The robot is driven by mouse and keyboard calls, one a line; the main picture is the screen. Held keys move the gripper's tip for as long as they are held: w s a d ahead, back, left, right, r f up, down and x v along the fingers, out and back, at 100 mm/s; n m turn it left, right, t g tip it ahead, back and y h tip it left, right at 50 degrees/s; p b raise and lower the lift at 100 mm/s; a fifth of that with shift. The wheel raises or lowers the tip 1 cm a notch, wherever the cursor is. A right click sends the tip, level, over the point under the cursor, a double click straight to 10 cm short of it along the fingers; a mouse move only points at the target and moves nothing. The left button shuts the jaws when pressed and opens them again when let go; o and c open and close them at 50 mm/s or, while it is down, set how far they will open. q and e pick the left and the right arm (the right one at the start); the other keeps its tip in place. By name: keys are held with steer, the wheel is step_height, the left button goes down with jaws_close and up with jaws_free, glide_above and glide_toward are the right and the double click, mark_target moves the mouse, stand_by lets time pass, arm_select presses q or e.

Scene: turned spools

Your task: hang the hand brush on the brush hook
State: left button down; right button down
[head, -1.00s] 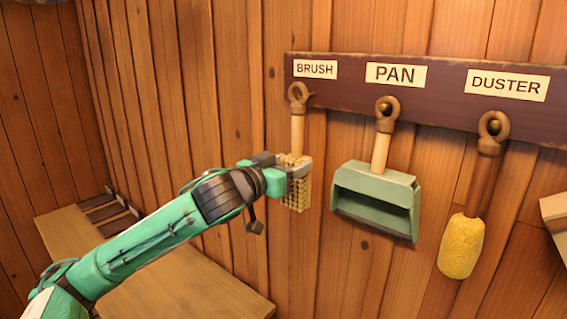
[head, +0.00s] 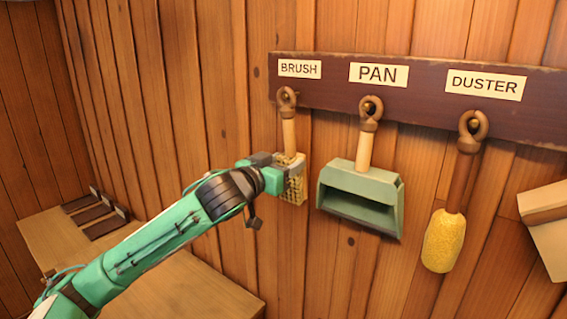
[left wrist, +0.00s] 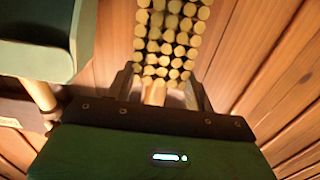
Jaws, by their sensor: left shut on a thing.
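The hand brush hangs upright in the head view, with its ring (head: 287,98) at the top, a pale handle (head: 289,135) and a bristle block (head: 294,188) below. My left gripper (head: 284,163) is shut on the handle just above the bristles. The left wrist view shows the fingers (left wrist: 157,92) on either side of the handle and the bristle ends (left wrist: 170,35) beyond. The ring overlaps the lower part of the rail under the BRUSH label (head: 300,69). The brush hook is mostly hidden behind the ring; I cannot tell whether it passes through. My right gripper is not in view.
The dark rail (head: 425,105) runs along the plank wall. A green pan (head: 361,190) hangs close right of the brush, and a yellow duster (head: 443,240) hangs farther right. A wooden bench (head: 180,280) lies below left. The wall left of the brush is clear.

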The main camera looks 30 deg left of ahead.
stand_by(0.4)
arm_select(q)
steer(key=shift+c, duration=2.3)
jaws_free()
steer(key=shift+s+f, duration=0.15)
steer(key=shift+s, duration=0.05)
steer(key=s+a+b, duration=0.1)
steer(key=s+b, duration=0.6)
steer(key=s, duration=0.6)
steer(key=shift+s+b, duration=0.15)
steer(key=shift+b, duration=0.25)
